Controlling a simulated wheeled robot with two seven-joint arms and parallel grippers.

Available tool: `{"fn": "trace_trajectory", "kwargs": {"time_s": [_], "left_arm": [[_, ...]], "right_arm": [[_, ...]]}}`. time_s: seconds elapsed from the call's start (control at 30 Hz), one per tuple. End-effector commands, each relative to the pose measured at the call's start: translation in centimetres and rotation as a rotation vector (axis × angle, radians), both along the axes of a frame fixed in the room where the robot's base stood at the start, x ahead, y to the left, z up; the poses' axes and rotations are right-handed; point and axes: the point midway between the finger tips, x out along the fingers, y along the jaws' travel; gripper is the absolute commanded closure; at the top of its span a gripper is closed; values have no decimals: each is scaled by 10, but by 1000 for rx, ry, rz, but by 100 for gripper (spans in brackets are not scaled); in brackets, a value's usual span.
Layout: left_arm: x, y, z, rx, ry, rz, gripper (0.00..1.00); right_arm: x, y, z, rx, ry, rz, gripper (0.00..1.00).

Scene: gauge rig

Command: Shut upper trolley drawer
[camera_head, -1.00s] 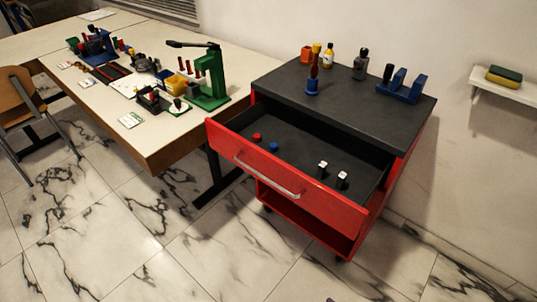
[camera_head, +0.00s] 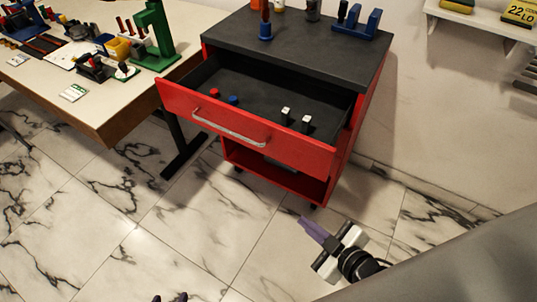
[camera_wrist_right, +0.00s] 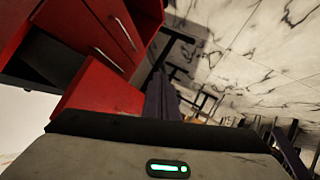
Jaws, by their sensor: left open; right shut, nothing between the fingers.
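The upper drawer (camera_head: 300,150) of the red trolley (camera_head: 368,100) stands pulled well out in the head view, its silver handle (camera_head: 228,127) on the front. In it are a red piece (camera_head: 214,92), a blue piece (camera_head: 233,100) and two white-topped black pieces (camera_head: 286,112). My right gripper (camera_head: 308,225) is shut and empty, low in front of the trolley's right side, apart from the drawer. Its purple fingers (camera_wrist_right: 160,98) also show in the right wrist view, below the red trolley panels. My left gripper (camera_head: 169,298) is open; only its tips show at the bottom edge.
The trolley's dark top (camera_head: 300,48) carries a blue stand (camera_head: 357,24) and several small items. A white workbench (camera_head: 110,110) with a green press (camera_head: 155,40) stands close on the left. A wall shelf (camera_head: 480,25) is at right. The marble floor in front is clear.

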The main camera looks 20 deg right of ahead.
Motion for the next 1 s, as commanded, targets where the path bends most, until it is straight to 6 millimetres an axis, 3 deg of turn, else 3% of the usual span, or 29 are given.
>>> {"fn": "trace_trajectory", "kwargs": {"time_s": [0.03, 0.1, 0.3, 0.4, 0.67, 1.0], "left_arm": [[1, -2, -33, -2, -1, -4, 56], [2, -6, -47, -6, -3, -12, 56], [5, -16, -69, -15, -13, -28, 56], [5, -16, -71, -16, -15, -30, 56], [5, -17, -66, -18, -21, -31, 56], [6, -16, -69, -19, -22, -29, 56]], "right_arm": [[18, -10, -10, -137, -129, 96, 100], [37, -17, 4, -327, -305, 218, 100], [58, -15, 42, -745, -693, 450, 100], [60, -12, 54, -847, -789, 496, 100], [79, -1, 62, -879, -822, 507, 100], [139, 29, 62, -876, -819, 505, 100]]}}
